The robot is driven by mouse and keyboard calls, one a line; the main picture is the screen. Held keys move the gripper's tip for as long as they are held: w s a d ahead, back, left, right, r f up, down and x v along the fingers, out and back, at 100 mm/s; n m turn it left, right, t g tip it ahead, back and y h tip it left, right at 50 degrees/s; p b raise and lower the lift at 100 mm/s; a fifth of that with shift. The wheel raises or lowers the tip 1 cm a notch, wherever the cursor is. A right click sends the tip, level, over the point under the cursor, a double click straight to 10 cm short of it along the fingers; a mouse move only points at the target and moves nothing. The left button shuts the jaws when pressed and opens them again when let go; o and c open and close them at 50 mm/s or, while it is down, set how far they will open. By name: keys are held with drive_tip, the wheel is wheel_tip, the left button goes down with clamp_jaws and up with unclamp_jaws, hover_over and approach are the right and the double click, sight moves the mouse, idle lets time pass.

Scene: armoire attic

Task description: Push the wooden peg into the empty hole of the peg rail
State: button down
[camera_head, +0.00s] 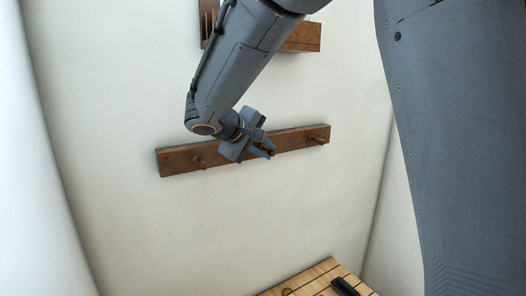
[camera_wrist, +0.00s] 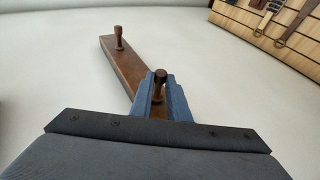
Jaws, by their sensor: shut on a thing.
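The brown wooden peg rail (camera_head: 225,154) runs across the pale wall and also shows in the wrist view (camera_wrist: 122,65). One peg (camera_head: 198,161) stands out near its left end and another (camera_head: 318,138) near its right end. My gripper (camera_head: 267,150) is at the rail's middle stretch. In the wrist view my gripper (camera_wrist: 159,98) is shut on a dark wooden peg (camera_wrist: 160,80), its knobbed head showing between the fingers. Another standing peg (camera_wrist: 119,38) shows farther along the rail. The fingers hide the held peg's lower end and the hole, so I cannot tell how deep it sits.
A slatted wooden piece (camera_head: 318,276) with a black handle (camera_head: 343,287) is at the bottom of the head view. A brown wooden fixture (camera_head: 302,37) is on the wall above, partly behind my arm. The wall below the rail is clear.

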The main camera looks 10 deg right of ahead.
drive_tip(key=shift+w, duration=0.2)
drive_tip(key=c, duration=1.6)
unclamp_jaws()
drive_tip(key=shift+a, duration=0.15)
drive_tip(key=b+v, duration=0.1)
drive_tip(key=v, duration=0.7)
drive_tip(key=shift+f, duration=0.1)
